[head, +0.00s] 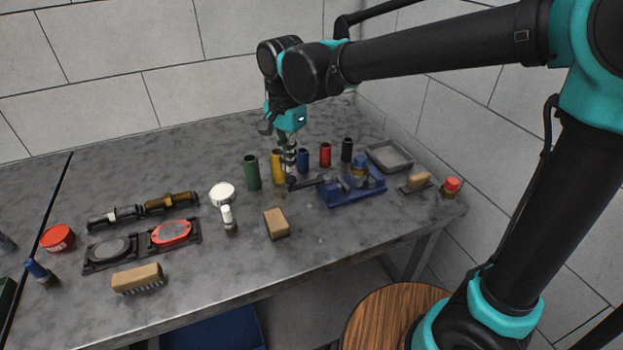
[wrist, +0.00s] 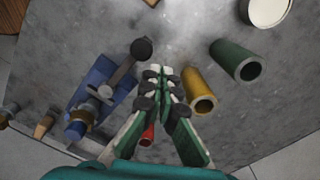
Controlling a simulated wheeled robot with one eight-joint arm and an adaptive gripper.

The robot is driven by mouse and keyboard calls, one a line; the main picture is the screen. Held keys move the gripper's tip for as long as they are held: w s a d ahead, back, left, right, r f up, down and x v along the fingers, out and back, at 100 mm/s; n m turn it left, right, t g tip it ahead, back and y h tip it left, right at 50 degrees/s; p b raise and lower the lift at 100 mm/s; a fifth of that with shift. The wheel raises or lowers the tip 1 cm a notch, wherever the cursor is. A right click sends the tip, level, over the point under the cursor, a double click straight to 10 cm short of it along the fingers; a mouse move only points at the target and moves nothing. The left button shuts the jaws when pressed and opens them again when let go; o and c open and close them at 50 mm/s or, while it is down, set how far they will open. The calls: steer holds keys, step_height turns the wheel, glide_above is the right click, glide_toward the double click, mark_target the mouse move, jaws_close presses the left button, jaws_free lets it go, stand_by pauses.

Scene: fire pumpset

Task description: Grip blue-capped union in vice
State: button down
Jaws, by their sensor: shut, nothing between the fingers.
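The blue vice (head: 340,196) sits near the right end of the bench; it also shows in the wrist view (wrist: 93,72). The union (head: 360,168), brass with a blue cap, stands upright at the vice jaws; its cap shows in the wrist view (wrist: 76,130). I cannot tell how tightly the jaws hold it. The vice's lever ends in a black knob (wrist: 141,49). My gripper (head: 290,181) is shut and empty, pointing down beside this knob; its fingertips also show in the wrist view (wrist: 160,72). I cannot tell whether they touch the knob.
Green (head: 251,172), yellow (head: 277,166), blue (head: 303,160), red (head: 325,154) and black (head: 347,149) tubes stand close around my gripper. A grey tray (head: 390,156) lies behind the vice. A tan block (head: 277,223) lies in front.

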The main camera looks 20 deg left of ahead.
steer(key=shift+f, duration=0.45)
stand_by(0.5)
steer(key=shift+f, duration=0.35)
steer(key=shift+f, duration=0.9)
steer(key=shift+s, duration=0.1)
steer(key=shift+s+d, duration=0.45)
steer(key=shift+s, duration=0.4)
steer(key=shift+w, duration=0.1)
stand_by(0.7)
steer(key=shift+w+a, duration=0.35)
steer(key=shift+w, duration=0.2)
step_height(320, 180, up, 7)
stand_by(0.8)
